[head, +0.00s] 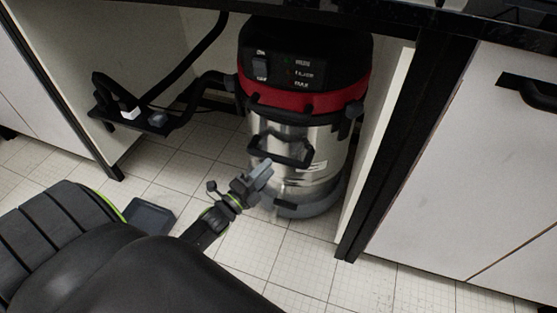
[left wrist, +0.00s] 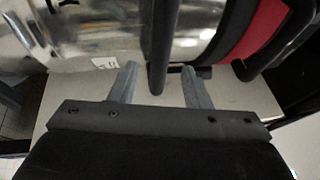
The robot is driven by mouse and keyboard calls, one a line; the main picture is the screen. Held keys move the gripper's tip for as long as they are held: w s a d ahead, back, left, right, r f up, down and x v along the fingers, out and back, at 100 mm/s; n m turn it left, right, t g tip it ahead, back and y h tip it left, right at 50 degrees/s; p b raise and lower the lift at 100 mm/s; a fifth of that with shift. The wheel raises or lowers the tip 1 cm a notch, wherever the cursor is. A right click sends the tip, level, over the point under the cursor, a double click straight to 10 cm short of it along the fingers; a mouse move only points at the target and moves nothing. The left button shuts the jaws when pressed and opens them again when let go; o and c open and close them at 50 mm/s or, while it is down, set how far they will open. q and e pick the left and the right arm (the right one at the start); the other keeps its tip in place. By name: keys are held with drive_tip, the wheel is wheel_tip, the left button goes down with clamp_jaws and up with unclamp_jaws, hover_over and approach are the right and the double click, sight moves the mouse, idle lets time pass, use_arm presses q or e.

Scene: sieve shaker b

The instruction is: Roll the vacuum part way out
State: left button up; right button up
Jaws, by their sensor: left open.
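The vacuum (head: 300,120) stands upright under the counter. It has a black top with switches, a red band and a shiny metal drum. A black handle (head: 282,155) is on the drum's front. My left gripper (head: 264,175) is open just in front of the drum, at the lower part of this handle. In the left wrist view, the black handle bar (left wrist: 158,45) lies between my two spread grey fingers, with gaps on both sides. The metal drum (left wrist: 95,35) and red band (left wrist: 262,28) show behind. My right gripper is out of view.
A black hose and floor tool (head: 140,117) are left of the vacuum inside the bay. A white cabinet (head: 465,160) and dark post (head: 395,150) bound the right side. The tiled floor (head: 280,255) in front of the vacuum is clear.

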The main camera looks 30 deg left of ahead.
sight(278, 159)
use_arm(q)
drive_tip(key=x, duration=0.5)
drive_tip(key=shift+w+b, duration=0.35)
clamp_jaws()
